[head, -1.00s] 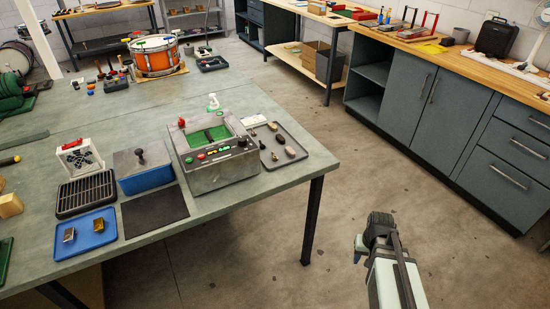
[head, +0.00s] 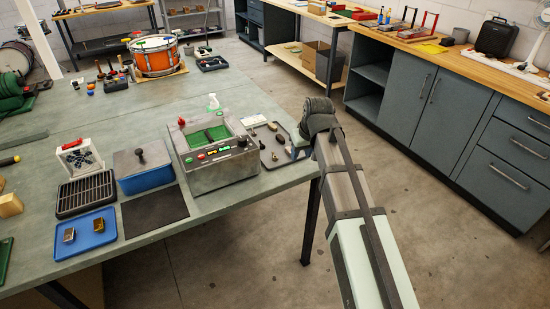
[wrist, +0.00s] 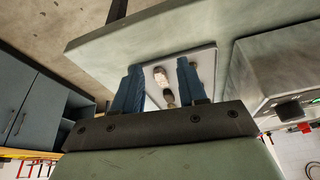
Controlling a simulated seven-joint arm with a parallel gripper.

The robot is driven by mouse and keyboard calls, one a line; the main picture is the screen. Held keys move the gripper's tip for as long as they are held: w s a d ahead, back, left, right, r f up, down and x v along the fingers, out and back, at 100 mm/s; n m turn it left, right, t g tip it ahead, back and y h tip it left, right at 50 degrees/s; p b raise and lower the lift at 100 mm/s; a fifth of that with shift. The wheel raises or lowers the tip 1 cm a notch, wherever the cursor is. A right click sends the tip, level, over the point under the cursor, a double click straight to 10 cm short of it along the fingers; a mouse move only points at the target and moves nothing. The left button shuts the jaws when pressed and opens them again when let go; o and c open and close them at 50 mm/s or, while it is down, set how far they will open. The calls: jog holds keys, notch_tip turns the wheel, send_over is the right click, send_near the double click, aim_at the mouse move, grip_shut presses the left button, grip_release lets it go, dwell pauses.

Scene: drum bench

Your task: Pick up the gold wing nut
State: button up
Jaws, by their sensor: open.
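I cannot clearly make out a gold wing nut. A grey tray (head: 301,158) beside the control box holds several small pieces, too small to identify in the head view. In the wrist view the tray (wrist: 207,62) lies beyond my gripper (wrist: 159,68), whose two blue fingers are apart and empty. Between them show a pale pinkish piece (wrist: 160,76) and a small dark, brassy piece (wrist: 169,97) whose shape is unclear. In the head view my gripper (head: 300,149) is at the tray's right side, mostly hidden by my wrist.
The grey control box (head: 215,172) with a green top stands left of the tray. A blue tray (head: 84,247) with two small metallic blocks lies at the table's front left. A blue box (head: 147,180) and a black grille (head: 85,194) stand nearby. Floor is clear right of the table.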

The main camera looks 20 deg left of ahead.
jog(key=n, duration=0.1)
send_near(277, 157)
jog(key=shift+y, duration=0.4)
jog(key=shift+d+x, duration=0.15)
jog(key=shift+x, duration=2.05)
jog(key=shift+d+x, duration=0.15)
jog(key=shift+x, duration=2.1)
grip_shut()
